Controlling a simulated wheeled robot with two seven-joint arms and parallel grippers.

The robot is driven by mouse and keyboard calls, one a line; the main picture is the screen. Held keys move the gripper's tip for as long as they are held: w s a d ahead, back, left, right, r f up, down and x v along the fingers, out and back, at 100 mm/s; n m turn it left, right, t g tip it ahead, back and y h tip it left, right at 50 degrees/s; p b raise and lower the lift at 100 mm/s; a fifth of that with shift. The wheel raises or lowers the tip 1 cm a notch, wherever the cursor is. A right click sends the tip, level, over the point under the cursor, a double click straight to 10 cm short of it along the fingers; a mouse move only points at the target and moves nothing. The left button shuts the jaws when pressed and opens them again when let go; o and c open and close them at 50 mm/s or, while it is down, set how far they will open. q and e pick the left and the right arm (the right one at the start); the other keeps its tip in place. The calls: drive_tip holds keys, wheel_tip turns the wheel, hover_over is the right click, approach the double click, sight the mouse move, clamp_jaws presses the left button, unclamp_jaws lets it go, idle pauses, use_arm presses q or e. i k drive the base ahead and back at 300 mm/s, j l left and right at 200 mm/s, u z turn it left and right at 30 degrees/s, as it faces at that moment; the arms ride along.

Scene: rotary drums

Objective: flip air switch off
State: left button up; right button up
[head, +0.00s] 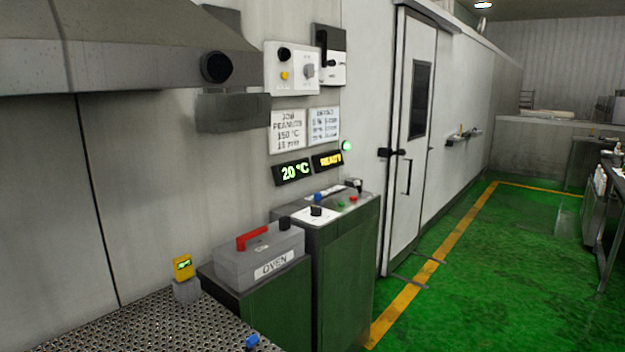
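I cannot read a label that says which control is the air switch. A white wall panel (292,68) carries a black knob, a yellow button and a grey knob. Right of it is a dark and white switch box (338,72) with an upright black lever (322,46) and a small black knob. Below, a green console (345,250) has a black knob (316,211), a blue knob and small green and red buttons on top. A grey box marked OVEN (262,257) has a red lever (252,237) lying along its top. Neither of my grippers is in view.
A perforated metal surface (150,325) fills the lower left, with a yellow handheld meter (183,267) at its back edge. A grey hood (120,50) juts out at upper left. A white door (408,150) stands right of the console. Green floor (480,270) is clear at right.

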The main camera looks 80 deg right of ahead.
sight(357, 182)
drive_tip(key=l+z, duration=0.1)
drive_tip(key=z, duration=0.65)
drive_tip(key=l+z, duration=0.15)
drive_tip(key=z, duration=0.25)
drive_tip(key=l+z, duration=0.1)
drive_tip(key=z, duration=0.3)
